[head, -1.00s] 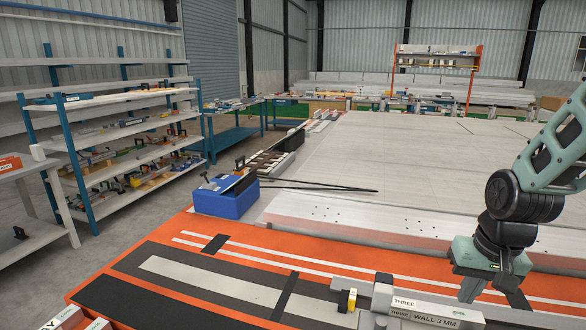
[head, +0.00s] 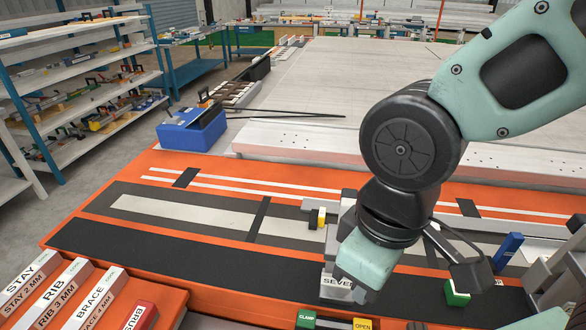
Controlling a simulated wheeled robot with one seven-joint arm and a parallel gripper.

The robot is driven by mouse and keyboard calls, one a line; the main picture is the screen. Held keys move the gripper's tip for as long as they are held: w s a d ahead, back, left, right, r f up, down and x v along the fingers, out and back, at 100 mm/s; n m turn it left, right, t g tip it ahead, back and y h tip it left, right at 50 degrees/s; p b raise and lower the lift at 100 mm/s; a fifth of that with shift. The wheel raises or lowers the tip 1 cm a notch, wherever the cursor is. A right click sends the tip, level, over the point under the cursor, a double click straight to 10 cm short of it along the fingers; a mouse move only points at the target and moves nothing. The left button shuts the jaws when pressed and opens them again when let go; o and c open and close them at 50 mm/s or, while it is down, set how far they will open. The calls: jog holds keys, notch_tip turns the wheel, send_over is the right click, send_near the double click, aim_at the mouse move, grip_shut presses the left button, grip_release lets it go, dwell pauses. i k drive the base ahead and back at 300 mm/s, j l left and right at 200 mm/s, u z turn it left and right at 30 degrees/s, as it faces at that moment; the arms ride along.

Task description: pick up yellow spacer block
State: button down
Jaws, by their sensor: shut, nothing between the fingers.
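A small yellow block (head: 321,218) with a dark part beside it stands by the grey clamp fixture on the orange bench, just left of my wrist in the head view. It is the only clear candidate for the yellow spacer block. My gripper (head: 358,288) is in front of it and to its right, pointing down over a grey block marked SEVEN (head: 337,287). My gripper is apart from the yellow block and appears shut and empty. Its fingertips are mostly hidden by the hand.
White labelled boxes (head: 65,290) stand at the front left. A green block (head: 456,293) and a blue upright piece (head: 507,250) are at the right near grey fixtures. A yellow OPEN label (head: 362,324) is at the front edge. The dark strip (head: 150,250) left of centre is clear.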

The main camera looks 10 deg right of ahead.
aim_at(322, 210)
jog(key=i+j+u, duration=0.2)
jog(key=j, duration=0.2)
jog(key=i+j+u, duration=0.2)
jog(key=j, duration=0.2)
jog(key=i+j+u, duration=0.2)
jog(key=i+j, duration=0.05)
jog(key=j, duration=0.1)
